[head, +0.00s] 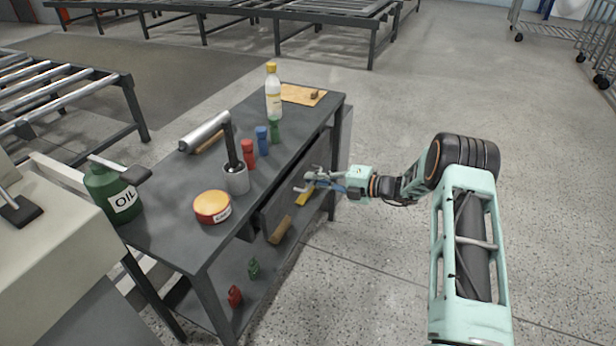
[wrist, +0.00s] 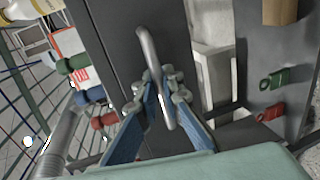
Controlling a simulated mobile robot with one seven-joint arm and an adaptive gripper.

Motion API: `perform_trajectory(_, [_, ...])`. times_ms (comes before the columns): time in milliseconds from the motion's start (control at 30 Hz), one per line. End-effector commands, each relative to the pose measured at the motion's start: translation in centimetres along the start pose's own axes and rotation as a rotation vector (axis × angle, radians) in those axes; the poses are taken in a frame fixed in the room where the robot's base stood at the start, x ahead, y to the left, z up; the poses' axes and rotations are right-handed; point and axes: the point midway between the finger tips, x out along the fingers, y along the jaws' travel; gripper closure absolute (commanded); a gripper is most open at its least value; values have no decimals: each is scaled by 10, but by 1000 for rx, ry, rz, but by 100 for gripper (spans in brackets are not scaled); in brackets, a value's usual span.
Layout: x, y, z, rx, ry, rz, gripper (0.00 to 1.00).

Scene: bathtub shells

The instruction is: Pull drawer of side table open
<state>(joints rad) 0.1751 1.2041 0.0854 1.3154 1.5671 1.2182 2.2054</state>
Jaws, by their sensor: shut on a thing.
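The side table (head: 150,225) is dark grey, with a dark drawer (head: 279,200) under its top on the side facing my arm. The drawer front also shows in the wrist view (wrist: 115,45). A curved metal handle (wrist: 147,45) stands out from it. My gripper (head: 308,181) is at the drawer front in the head view. In the wrist view its blue fingers (wrist: 160,92) are closed around the handle. The fingers and arm hide part of the handle and front in the head view. I cannot tell whether the drawer stands slightly out.
On the tabletop are a green oil can (head: 108,192), an orange-lidded tin (head: 212,207), a grey cup (head: 236,180), a bottle (head: 273,95) and several small coloured items. The lower shelf holds red and green pieces (head: 253,268). The floor (head: 400,110) right of the table is clear.

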Motion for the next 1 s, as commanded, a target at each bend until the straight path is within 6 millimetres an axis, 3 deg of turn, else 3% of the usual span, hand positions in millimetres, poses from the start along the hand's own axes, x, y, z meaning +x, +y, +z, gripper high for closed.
perform_trajectory(600, [-150,-31,1,1,-3,1,100])
perform_trajectory(800, [-182,-39,0,1,-1,0,100])
perform_trajectory(1000, [-200,-42,0,0,1,0,100])
